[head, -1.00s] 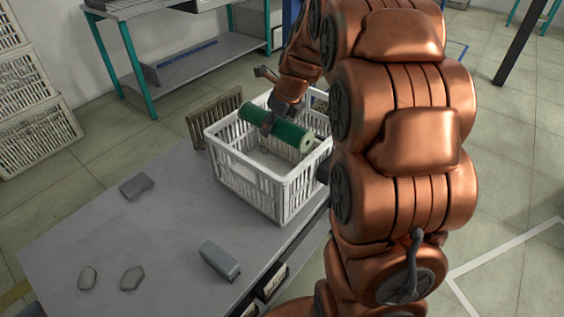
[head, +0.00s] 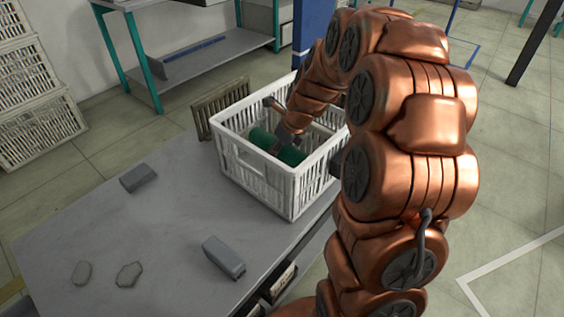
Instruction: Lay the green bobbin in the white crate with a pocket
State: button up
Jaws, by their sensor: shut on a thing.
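The white crate (head: 262,185) stands on the grey table, near its far right edge. The green bobbin (head: 291,156) is inside the crate, below the rim. My gripper (head: 280,147) reaches down into the crate and is shut on the middle of the bobbin. The near crate wall hides the lower part of the bobbin, so I cannot tell whether it touches the crate floor. The pocket is not clearly visible.
A brown slatted crate (head: 220,103) stands just behind the white crate. Two grey blocks (head: 138,178) (head: 223,257) and two flat stones (head: 129,275) (head: 82,273) lie on the grey table (head: 165,225). The table's middle is clear.

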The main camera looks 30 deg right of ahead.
aim_at(293, 150)
jog(key=shift+f+b, duration=0.4)
jog(key=shift+f, duration=2)
jog(key=shift+f, duration=0.1)
jog(key=o, duration=1.4)
jog(key=shift+c, duration=0.2)
jog(key=p+v, duration=0.2)
jog(key=v, duration=1)
